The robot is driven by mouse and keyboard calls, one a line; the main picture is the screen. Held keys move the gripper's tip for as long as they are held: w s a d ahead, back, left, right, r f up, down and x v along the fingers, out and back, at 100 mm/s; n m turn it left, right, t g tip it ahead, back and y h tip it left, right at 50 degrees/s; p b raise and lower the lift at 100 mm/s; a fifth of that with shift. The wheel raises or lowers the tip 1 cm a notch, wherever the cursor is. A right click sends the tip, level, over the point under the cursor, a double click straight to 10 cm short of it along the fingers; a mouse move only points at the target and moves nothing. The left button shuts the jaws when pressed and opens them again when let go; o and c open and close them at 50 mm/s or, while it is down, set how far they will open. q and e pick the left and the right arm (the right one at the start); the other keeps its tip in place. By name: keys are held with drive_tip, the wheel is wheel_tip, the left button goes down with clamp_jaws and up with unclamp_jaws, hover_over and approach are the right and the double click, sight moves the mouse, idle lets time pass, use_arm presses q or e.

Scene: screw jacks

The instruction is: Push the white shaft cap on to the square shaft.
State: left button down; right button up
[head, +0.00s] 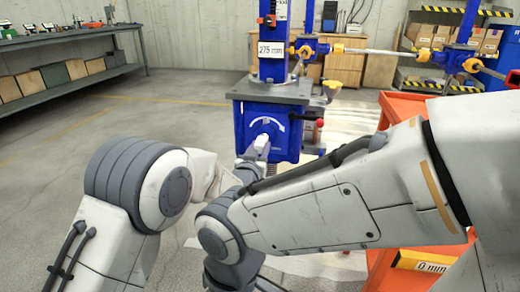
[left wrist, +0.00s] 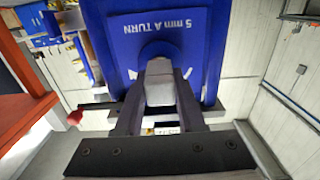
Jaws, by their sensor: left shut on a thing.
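The white shaft cap (left wrist: 160,82) is between the two fingers of my left gripper (left wrist: 160,95), which is shut on it. The cap points at the front face of the blue gearbox (left wrist: 205,30) of the screw jack, at a round boss under the words "5 mm A TURN". The square shaft is hidden behind the cap, so I cannot tell how far the cap is on it. In the head view my left gripper (head: 258,148) is at the front of the gearbox (head: 286,140), partly covered by my arms. My right gripper is not in view.
The jack's blue column (head: 273,40) carries a "275 mm" sign (head: 272,49). A red-knobbed lever (head: 319,123) sticks out at the gearbox's right. An orange cart (head: 400,105) stands at the right. Shelves with boxes (head: 60,75) are at the far left; the floor between is clear.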

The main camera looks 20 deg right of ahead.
use_arm(q)
drive_tip(key=shift+w+d, duration=0.15)
drive_tip(key=shift+w, duration=0.05)
drive_tip(key=shift+c, duration=2.2)
unclamp_jaws()
drive_tip(key=p+v, duration=0.3)
drive_tip(key=v, duration=0.7)
drive_tip(key=shift+s, duration=0.2)
